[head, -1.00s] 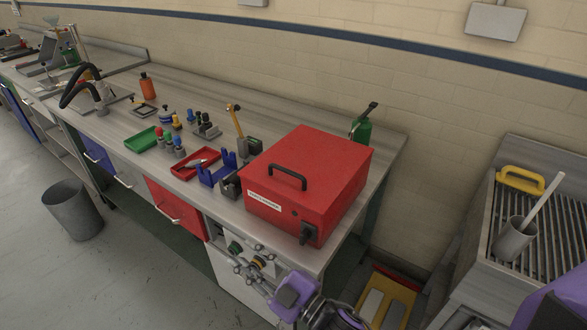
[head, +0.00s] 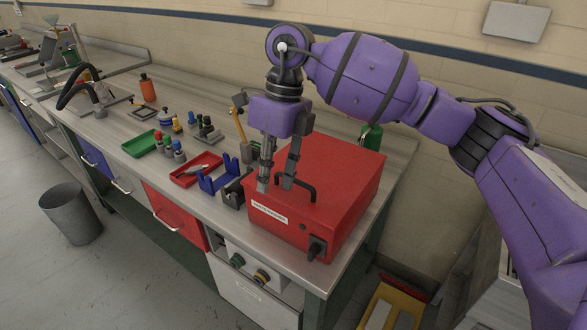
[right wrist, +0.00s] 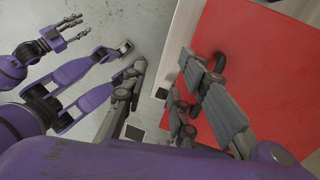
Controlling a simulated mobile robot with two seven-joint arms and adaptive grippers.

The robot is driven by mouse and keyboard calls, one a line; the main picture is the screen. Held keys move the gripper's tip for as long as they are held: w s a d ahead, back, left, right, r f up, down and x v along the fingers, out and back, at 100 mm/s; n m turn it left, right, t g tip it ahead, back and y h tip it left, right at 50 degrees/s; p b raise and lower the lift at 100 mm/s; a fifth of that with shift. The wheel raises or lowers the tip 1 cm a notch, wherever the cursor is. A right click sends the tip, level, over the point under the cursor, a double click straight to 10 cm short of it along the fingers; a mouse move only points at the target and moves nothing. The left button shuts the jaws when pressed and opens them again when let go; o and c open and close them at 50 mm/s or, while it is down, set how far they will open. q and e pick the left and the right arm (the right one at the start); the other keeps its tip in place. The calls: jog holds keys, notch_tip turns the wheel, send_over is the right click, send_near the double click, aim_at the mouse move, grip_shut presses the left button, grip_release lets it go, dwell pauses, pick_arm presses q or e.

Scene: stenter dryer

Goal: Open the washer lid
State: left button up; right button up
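The washer is a red box (head: 345,185) on the bench, with a black handle (head: 310,183) on its top, a white label and a black latch-like part on its front. The lid looks shut. My right gripper (head: 276,186) points down over the left part of the top, its fingers apart, close to the handle. The right wrist view shows the red top (right wrist: 275,70) and part of the dark handle (right wrist: 217,64) by the fingertips; whether they touch is unclear. My left gripper (right wrist: 80,28) shows only in the right wrist view, low over the floor, fingers spread and empty.
Left of the washer are a blue holder (head: 219,178), a red tray (head: 196,169), a green tray (head: 140,144) and several small bottles. A green bottle (head: 371,137) stands behind it. A grey bin (head: 70,213) stands on the floor.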

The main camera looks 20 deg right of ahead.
jog(key=w+d+r, duration=0.1)
jog(key=d, duration=0.1)
jog(key=d+r+h, duration=0.1)
jog(key=r, duration=0.1)
jog(key=w+d+r+t+h, duration=0.1)
jog(key=d+r, duration=0.1)
jog(key=shift+w+d+m, duration=0.3)
notch_tip(320, 180, down, 8)
jog(key=shift+r, duration=0.15)
jog(key=shift+c, duration=0.4)
grip_shut()
